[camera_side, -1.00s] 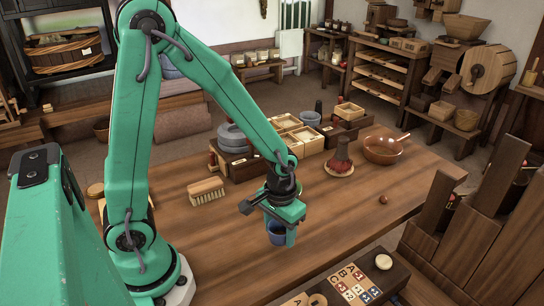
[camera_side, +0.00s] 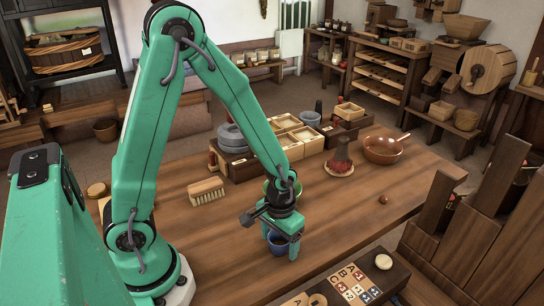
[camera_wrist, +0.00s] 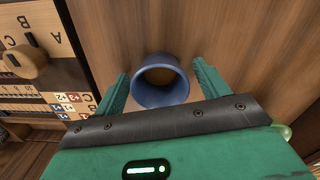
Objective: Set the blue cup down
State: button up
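The blue cup (camera_side: 278,244) is upright, low over the wooden table (camera_side: 345,217) near its front middle. I cannot tell whether its base touches the wood. My gripper (camera_side: 279,236) points down, with one finger on each side of the cup. The cup's far side is hidden by the fingers in the side view.
A green vessel (camera_side: 267,187) stands behind my wrist, partly hidden. A brush (camera_side: 206,191) lies to the left. A cone-shaped object on a mat (camera_side: 340,168) and a copper bowl (camera_side: 382,149) stand farther back. A lettered board (camera_side: 355,284) is at the front right.

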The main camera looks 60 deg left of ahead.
jog(key=shift+r, duration=0.15)
notch_tip(320, 180, up, 12)
dwell(1.2)
jog(key=shift+r, duration=0.1)
dwell(0.4)
jog(key=s+a+r+m+t, duration=0.2)
jog(key=s+r+t, duration=0.3)
jog(key=r, duration=0.7)
jog(key=shift+s+a+m+t, duration=0.3)
jog(key=shift+s+a, duration=0.45)
jog(key=shift+s, duration=0.55)
